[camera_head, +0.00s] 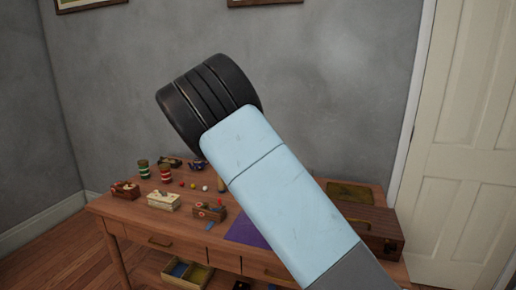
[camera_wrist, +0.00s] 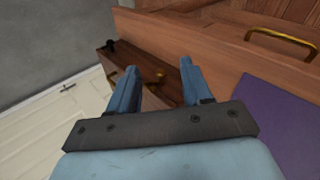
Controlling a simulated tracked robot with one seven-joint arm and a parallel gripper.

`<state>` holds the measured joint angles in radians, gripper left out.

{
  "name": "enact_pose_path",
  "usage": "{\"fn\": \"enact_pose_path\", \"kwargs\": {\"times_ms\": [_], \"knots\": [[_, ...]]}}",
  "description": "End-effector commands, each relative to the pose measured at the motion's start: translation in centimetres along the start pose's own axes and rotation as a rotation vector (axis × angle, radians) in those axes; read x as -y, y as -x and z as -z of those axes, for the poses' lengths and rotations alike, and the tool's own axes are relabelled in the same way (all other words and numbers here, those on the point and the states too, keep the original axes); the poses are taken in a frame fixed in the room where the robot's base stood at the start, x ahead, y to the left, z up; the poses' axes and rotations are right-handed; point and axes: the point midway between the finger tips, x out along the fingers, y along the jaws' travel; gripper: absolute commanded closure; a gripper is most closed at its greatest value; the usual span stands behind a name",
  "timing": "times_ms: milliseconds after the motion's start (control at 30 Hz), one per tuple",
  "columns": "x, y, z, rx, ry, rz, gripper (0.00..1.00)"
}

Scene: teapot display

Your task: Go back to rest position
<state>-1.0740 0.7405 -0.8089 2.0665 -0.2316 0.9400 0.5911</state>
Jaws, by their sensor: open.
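My gripper (camera_wrist: 158,88) shows in the wrist view with its two blue fingers apart and nothing between them. Behind the gap is a dark wooden case with a brass handle, so the fingers look empty. In the head view my light blue arm link and black joint rise across the middle of the picture. My gripper itself does not show in that view.
A wooden table (camera_head: 128,207) bears small toy-like boxes (camera_head: 163,201), striped canisters (camera_head: 165,173), small balls, a purple mat (camera_head: 247,231) and a dark wooden case (camera_head: 372,231). A tray (camera_head: 187,273) sits below. A white door (camera_head: 465,150) stands at right.

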Motion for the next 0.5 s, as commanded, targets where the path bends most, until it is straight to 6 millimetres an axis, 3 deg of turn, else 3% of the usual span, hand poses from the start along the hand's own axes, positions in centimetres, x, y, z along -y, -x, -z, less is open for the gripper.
{"fn": "enact_pose_path", "kwargs": {"times_ms": [500], "knots": [[-6.9, 1.7, -3.4, 0.082, 0.031, 0.384, 0.51]]}}
